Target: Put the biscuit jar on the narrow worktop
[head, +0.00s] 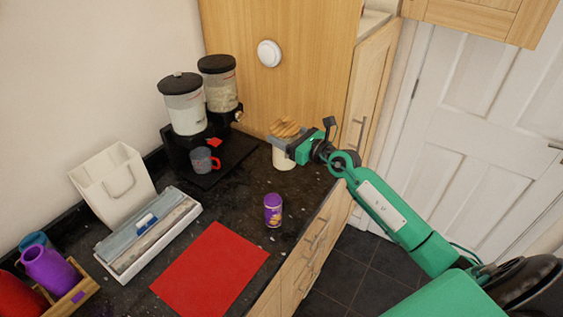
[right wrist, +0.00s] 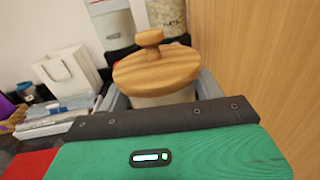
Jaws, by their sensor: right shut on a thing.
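The biscuit jar (head: 284,158) is cream with a wooden lid and knob. It stands upright at the back right of the dark granite worktop (head: 240,205), near the wooden panel. My right gripper (head: 284,145) is shut on it just below the lid. In the right wrist view the jar's lid (right wrist: 157,70) fills the middle, with a grey finger on either side of the body. The gripper hides part of the jar. I cannot tell which surface is the narrow worktop. My left gripper is not in view.
A dispenser with two canisters (head: 185,108) and a red-handled mug (head: 204,160) stand left of the jar. A white bag (head: 112,185) and a box (head: 147,232) are at left. A cabinet door (head: 370,85) is close on the right.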

